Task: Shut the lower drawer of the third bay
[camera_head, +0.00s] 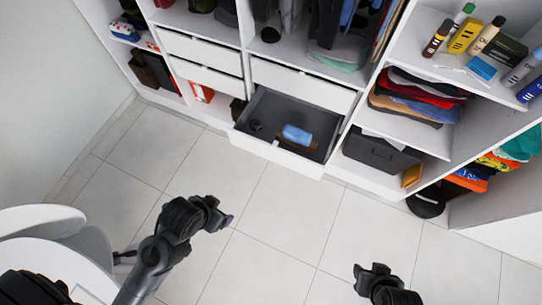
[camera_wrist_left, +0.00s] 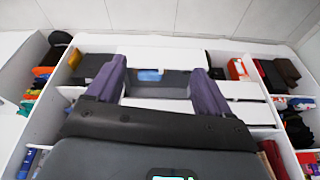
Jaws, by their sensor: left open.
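The lower drawer (camera_head: 277,152) stands pulled out from the wardrobe, with a white front and a dark grey inside. It holds a blue item (camera_head: 296,134), a brown item beside it and a small dark item. My left gripper (camera_head: 221,211) is open and empty, over the floor in front of the drawer and apart from it. In the left wrist view the two purple fingers (camera_wrist_left: 158,68) are spread, and the drawer (camera_wrist_left: 150,53) with the blue item shows between them. My right gripper (camera_head: 374,272) is at the bottom right, away from the drawer; its jaws are unclear.
A shut drawer (camera_head: 300,86) lies above the open one, and two shut drawers (camera_head: 203,64) are to its left. A dark box (camera_head: 380,154) stands on the right. A white round-backed chair (camera_head: 50,240) is at lower left. The tiled floor before the drawer is clear.

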